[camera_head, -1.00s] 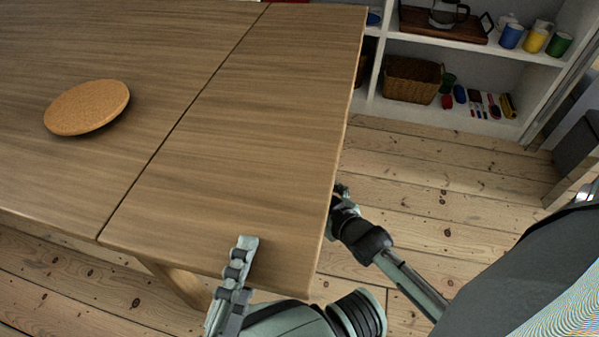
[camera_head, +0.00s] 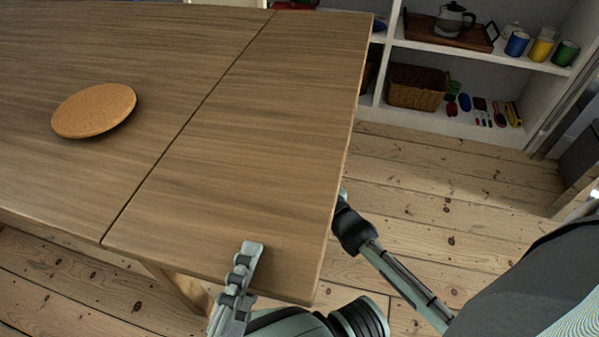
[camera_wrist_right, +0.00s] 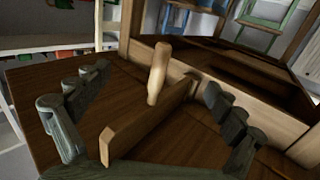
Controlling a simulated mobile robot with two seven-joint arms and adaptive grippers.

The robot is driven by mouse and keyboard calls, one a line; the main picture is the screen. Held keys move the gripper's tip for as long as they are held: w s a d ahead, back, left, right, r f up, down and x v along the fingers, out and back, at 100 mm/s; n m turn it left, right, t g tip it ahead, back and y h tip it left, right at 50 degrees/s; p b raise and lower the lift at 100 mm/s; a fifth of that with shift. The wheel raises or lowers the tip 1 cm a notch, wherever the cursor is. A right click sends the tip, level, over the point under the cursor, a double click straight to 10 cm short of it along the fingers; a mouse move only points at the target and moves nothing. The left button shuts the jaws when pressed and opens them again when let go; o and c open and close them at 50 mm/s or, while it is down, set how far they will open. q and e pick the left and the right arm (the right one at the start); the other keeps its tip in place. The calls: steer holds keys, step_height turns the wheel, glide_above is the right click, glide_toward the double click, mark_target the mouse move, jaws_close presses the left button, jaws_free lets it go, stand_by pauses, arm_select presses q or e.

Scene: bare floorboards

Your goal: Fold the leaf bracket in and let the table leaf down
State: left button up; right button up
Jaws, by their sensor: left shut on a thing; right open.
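The table leaf (camera_head: 262,150) is level, in line with the tabletop (camera_head: 110,55) across a dark seam. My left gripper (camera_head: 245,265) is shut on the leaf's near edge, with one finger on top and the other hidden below. My right forearm reaches under the leaf's right edge in the head view, where its gripper is hidden. In the right wrist view, the leaf bracket (camera_wrist_right: 145,122), a wooden bar with a pale peg (camera_wrist_right: 158,72), stands out from the apron (camera_wrist_right: 215,90) against the leaf's underside. My open right gripper (camera_wrist_right: 155,112) has its fingers apart on either side of the bracket.
A round cork mat (camera_head: 93,110) lies on the main tabletop, off the leaf. A white shelf unit (camera_head: 450,122) with a basket (camera_head: 416,87), tray and cups stands beyond the table. The floorboards (camera_head: 440,190) right of the leaf are clear.

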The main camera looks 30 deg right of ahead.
steer(key=shift+w+a, duration=0.25)
steer(key=shift+w, duration=1.3)
steer(key=shift+w+a, duration=0.2)
steer(key=shift+w, duration=1.3)
steer(key=shift+c, duration=0.6)
jaws_close()
